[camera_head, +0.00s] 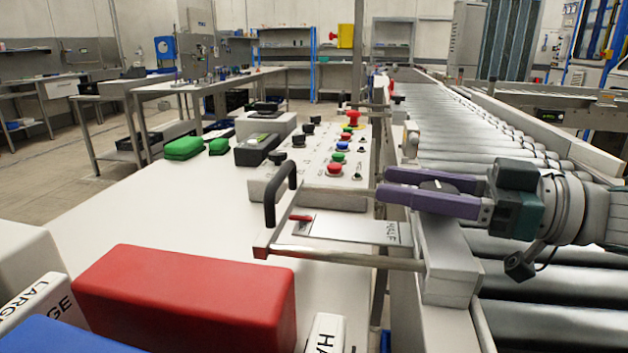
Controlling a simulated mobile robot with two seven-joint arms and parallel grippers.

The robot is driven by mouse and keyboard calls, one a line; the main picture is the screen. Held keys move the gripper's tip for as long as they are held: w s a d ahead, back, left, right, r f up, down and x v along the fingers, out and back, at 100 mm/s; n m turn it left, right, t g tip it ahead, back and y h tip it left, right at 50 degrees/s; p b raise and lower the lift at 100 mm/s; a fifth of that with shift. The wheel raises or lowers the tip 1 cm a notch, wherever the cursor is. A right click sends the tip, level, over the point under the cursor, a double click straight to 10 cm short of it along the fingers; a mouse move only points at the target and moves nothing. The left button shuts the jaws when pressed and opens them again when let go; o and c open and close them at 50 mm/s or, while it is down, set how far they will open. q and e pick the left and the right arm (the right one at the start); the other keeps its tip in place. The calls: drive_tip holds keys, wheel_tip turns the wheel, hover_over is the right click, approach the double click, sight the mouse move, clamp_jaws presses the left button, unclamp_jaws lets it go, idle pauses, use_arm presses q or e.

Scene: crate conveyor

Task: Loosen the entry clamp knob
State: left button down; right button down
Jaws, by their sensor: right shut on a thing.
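My right gripper (383,183), with two purple fingers, reaches in from the right over the conveyor's side rail. It is shut on a dark knob (437,185), which I take for the entry clamp knob. Only a little of the knob's top shows between the fingers. Below the fingers is a light grey block (450,262) on the rail, with a metal rod (345,258) running left from it. The knob's lower part and any thread are hidden by the fingers. My left gripper is not in view.
A white table carries a red block (190,298), a control box (325,160) with coloured buttons, and a black handle (280,195) close left of the gripper. A label plate (350,230) lies below it. Conveyor rollers (480,125) extend to the back.

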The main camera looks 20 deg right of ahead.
drive_tip(key=shift+c, duration=1.5)
unclamp_jaws()
drive_tip(key=v, duration=1)
